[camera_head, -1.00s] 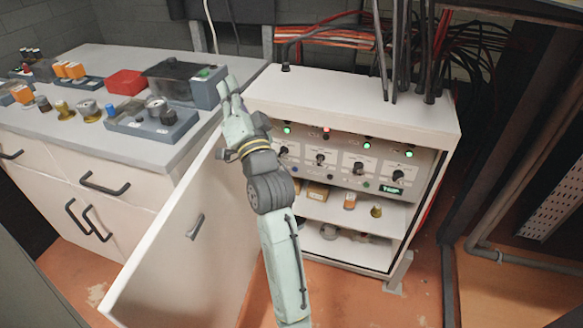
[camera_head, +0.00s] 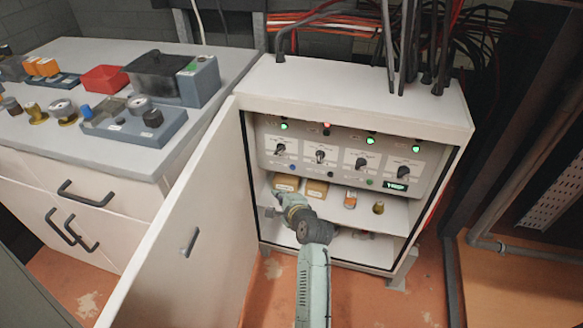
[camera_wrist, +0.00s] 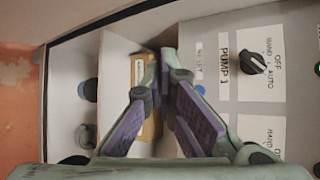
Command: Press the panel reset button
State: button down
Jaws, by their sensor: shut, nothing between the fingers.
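The control panel (camera_head: 345,160) is inside the open white cabinet, with a row of rotary knobs and small buttons below them. My gripper (camera_head: 276,194) is shut and empty, inside the cabinet opening at lower left, below the panel's left part. In the wrist view its fingertips (camera_wrist: 165,62) are left of the blue button. I cannot tell whether they touch anything.
The cabinet door (camera_head: 185,230) stands open on the left. A shelf (camera_head: 330,200) below the panel holds small boxes and fittings. Three green lamps and one red lamp (camera_head: 326,124) are lit. A grey-topped bench (camera_head: 60,110) with instruments is at left.

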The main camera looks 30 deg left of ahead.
aim_at(293, 167)
jog(key=shift+w, duration=0.1)
jog(key=w+a+b, duration=0.2)
jog(key=w+b, duration=0.2)
jog(key=w, duration=0.4)
jog(key=shift+w, duration=0.2)
jog(key=shift+a+r, duration=0.1)
jog(key=shift+a, duration=0.05)
dwell(1.3)
jog(key=shift+w, duration=0.4)
jog(key=shift+w+a, duration=0.15)
jog(key=shift+w, duration=0.15)
dwell(0.5)
jog(key=shift+s, duration=0.1)
jog(key=shift+s+d+p, duration=0.2)
jog(key=shift+s+p, duration=0.45)
jog(key=shift+p, duration=0.1)
